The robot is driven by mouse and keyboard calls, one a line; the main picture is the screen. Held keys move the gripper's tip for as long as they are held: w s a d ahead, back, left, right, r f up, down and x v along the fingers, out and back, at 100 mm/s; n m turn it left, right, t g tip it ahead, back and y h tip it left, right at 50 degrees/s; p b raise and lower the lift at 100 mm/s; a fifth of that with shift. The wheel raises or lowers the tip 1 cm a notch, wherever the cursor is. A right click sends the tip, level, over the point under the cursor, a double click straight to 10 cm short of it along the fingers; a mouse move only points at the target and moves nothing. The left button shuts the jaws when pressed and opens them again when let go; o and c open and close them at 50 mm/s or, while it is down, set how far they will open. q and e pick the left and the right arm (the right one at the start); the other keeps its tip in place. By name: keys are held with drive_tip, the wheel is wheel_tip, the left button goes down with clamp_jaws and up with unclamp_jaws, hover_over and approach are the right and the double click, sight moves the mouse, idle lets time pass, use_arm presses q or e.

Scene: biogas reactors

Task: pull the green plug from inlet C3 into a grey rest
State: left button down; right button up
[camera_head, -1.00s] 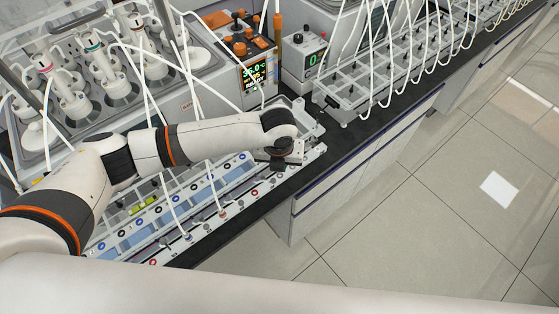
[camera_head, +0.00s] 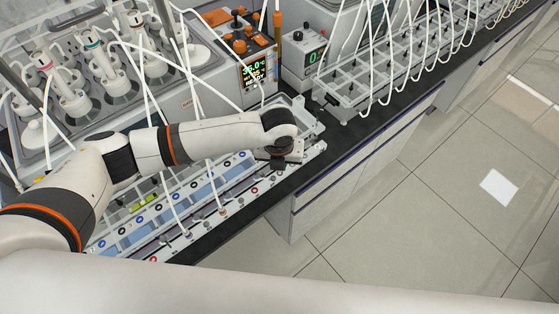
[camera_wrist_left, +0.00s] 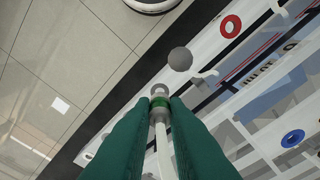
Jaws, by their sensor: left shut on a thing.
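In the left wrist view, my left gripper (camera_wrist_left: 160,110) has its two dark green fingers shut on the green plug (camera_wrist_left: 160,101). The plug shows a green band and a pale grey ring at its far end. A white tube runs from it back between the fingers. A grey round knob (camera_wrist_left: 180,59) lies just beyond it; I cannot tell if it is a rest. Whether the plug's tip sits in an inlet is hidden. In the head view, my left gripper (camera_head: 280,162) is over the right end of the port rack (camera_head: 205,187), mostly covered by its wrist. My right gripper is not in view.
The rack has red (camera_wrist_left: 230,26) and blue (camera_wrist_left: 292,138) ringed ports, with white tubes crossing it. An orange-topped control unit (camera_head: 250,62) and a grey box (camera_head: 308,60) stand behind. A tubed rack (camera_head: 385,65) is at right. The floor in front is free.

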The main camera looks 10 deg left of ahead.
use_arm(q)
drive_tip(key=shift+f, duration=0.3)
idle(0.6)
drive_tip(key=shift+f, duration=0.6)
idle(0.9)
idle(0.4)
drive_tip(key=c, duration=1.3)
unclamp_jaws()
drive_tip(key=shift+c, duration=0.2)
wheel_tip(320, 180, up, 12)
drive_tip(key=s+b, duration=0.1)
drive_tip(key=b, duration=0.1)
drive_tip(key=shift+s+b, duration=0.35)
drive_tip(key=shift+s, duration=0.05)
drive_tip(key=shift+f, duration=0.15)
